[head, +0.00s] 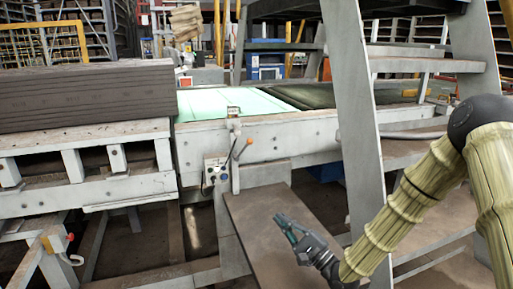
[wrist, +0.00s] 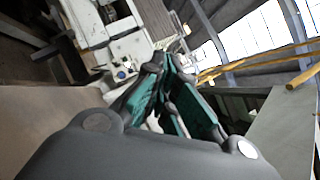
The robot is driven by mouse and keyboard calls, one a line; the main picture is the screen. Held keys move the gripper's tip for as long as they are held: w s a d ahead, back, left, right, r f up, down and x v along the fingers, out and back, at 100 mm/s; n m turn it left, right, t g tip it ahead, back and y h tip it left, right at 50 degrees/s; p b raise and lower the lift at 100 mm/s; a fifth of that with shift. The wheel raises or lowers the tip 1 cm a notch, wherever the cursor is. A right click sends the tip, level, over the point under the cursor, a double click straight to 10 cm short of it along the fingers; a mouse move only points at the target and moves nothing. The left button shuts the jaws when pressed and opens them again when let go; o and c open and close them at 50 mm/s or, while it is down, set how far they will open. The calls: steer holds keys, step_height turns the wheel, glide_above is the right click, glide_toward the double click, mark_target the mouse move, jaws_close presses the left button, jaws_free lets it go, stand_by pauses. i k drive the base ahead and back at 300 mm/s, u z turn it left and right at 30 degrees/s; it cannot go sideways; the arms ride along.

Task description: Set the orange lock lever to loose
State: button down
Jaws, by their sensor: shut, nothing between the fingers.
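The lock lever (head: 249,141) shows in the head view as a small orange knob on a thin shaft, leaning up and to the right. It is on the front of the grey machine frame, beside a small control box (head: 215,168). My gripper (head: 284,222) is below and to the right of the lever, over a brown sloping board, clear of the lever. Its green-padded fingers (wrist: 178,62) are shut and empty in the wrist view. I cannot make out the orange knob in the wrist view.
A grey ladder-like upright (head: 357,130) stands right of the lever, close to my arm. A stack of dark boards (head: 85,95) lies on the frame at left. The brown board (head: 270,215) slopes below the lever. A pale green surface (head: 205,104) lies behind it.

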mark_target(236, 156)
steer(key=i, duration=1)
steer(key=u, duration=0.05)
